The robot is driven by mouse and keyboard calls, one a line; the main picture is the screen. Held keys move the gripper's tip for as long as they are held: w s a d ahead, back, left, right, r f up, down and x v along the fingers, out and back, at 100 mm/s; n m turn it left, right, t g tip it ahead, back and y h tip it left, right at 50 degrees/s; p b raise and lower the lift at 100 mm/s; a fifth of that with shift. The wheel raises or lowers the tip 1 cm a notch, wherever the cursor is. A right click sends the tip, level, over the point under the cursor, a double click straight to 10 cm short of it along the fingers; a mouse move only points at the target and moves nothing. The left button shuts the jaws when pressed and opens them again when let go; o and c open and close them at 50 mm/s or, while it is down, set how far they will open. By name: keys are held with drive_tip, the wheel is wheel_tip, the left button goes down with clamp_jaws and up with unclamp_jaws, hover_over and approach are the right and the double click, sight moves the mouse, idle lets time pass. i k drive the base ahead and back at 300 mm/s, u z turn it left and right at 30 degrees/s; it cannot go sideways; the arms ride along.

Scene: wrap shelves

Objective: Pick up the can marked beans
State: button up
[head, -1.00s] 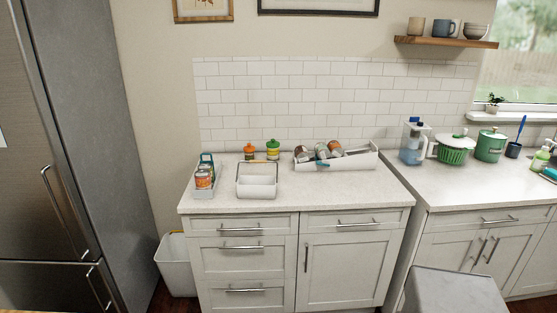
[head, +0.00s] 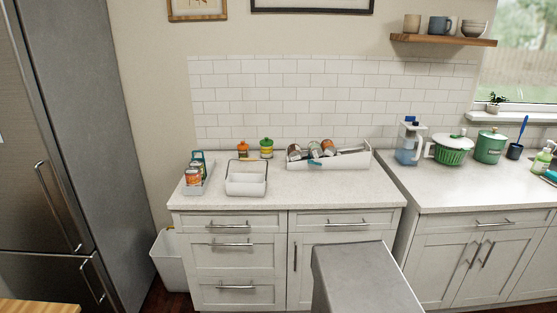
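I cannot tell which can is marked beans; the labels are too small to read. An orange-labelled can (head: 193,176) stands at the front of a narrow grey tray (head: 199,190) on the left of the counter. Other items stand behind it, partly hidden. Several cans, one of them a brown-and-silver can (head: 294,152), lie tilted in a long white tray (head: 330,162) at the back right of this counter. My gripper is not in view.
A white handled caddy (head: 246,186) stands between the trays. An orange-topped jar (head: 243,149) and a green-topped jar (head: 266,147) stand behind it. The front of the counter (head: 310,190) is clear. A fridge (head: 70,150) is at left, a bin (head: 170,262) beside the cabinet.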

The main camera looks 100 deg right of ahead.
sight(295, 154)
drive_tip(key=u, duration=0.85)
drive_tip(key=k, duration=2.75)
drive_tip(key=z, duration=0.6)
